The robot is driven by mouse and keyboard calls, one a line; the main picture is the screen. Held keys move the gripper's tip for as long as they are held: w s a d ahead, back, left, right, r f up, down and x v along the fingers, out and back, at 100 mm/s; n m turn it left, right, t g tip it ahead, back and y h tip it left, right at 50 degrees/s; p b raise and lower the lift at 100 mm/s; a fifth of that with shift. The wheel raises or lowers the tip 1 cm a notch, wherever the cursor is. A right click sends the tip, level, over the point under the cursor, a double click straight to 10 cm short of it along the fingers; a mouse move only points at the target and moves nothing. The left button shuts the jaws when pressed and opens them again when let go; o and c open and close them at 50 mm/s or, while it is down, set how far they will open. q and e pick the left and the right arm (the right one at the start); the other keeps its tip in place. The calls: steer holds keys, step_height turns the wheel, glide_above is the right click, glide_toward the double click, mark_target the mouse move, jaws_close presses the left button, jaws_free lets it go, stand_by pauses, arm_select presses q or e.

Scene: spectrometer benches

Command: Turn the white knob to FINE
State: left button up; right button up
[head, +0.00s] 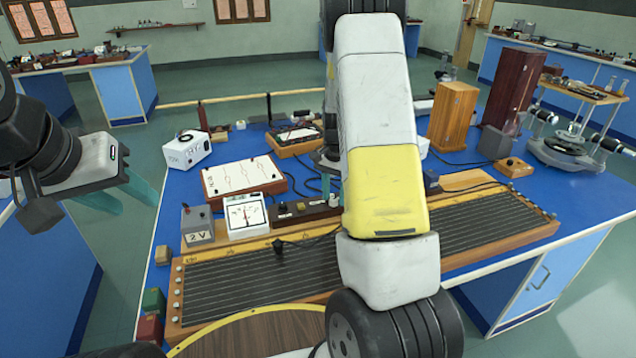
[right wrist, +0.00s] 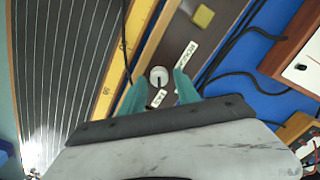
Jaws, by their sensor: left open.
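The white knob (right wrist: 158,77) sits on a dark brown panel (right wrist: 205,45) in the right wrist view. It has a dark mark on its face. White labels lie beside it, one above right and one just below; their lettering is too small to read surely. My right gripper (right wrist: 159,82) is open, with its two teal fingers on either side of the knob and visible gaps to it. My left gripper (head: 137,203) is open and empty, off the bench's left side.
A long slotted wire board (head: 240,290) runs along the blue bench front. A meter (head: 245,214), a 2 V cell (head: 197,226) and a white-topped board (head: 242,175) stand behind it. Black cables (right wrist: 262,85) lie near the panel. Wooden blocks (head: 453,115) stand further back.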

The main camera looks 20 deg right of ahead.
steer(key=shift+o, duration=0.4)
steer(key=shift+r, duration=3.85)
steer(key=shift+r, duration=0.1)
step_height(320, 180, up, 6)
steer(key=n+t, duration=0.1)
glide_above(334, 198)
steer(key=s+a, duration=0.3)
steer(key=s+a+r+n+t+y, duration=0.2)
steer(key=s+a+r+n, duration=0.2)
steer(key=s+r, duration=0.3)
steer(key=s+a+r+n+t, duration=0.1)
steer(key=s+a+r+n, duration=0.1)
steer(key=s, duration=0.5)
steer(key=s+a+r+n+t, duration=0.2)
steer(key=s+a+n, duration=0.1)
steer(key=s, duration=0.4)
steer(key=shift+s+a+r, duration=0.15)
steer(key=shift+a+r, duration=0.25)
steer(key=shift+a, duration=0.05)
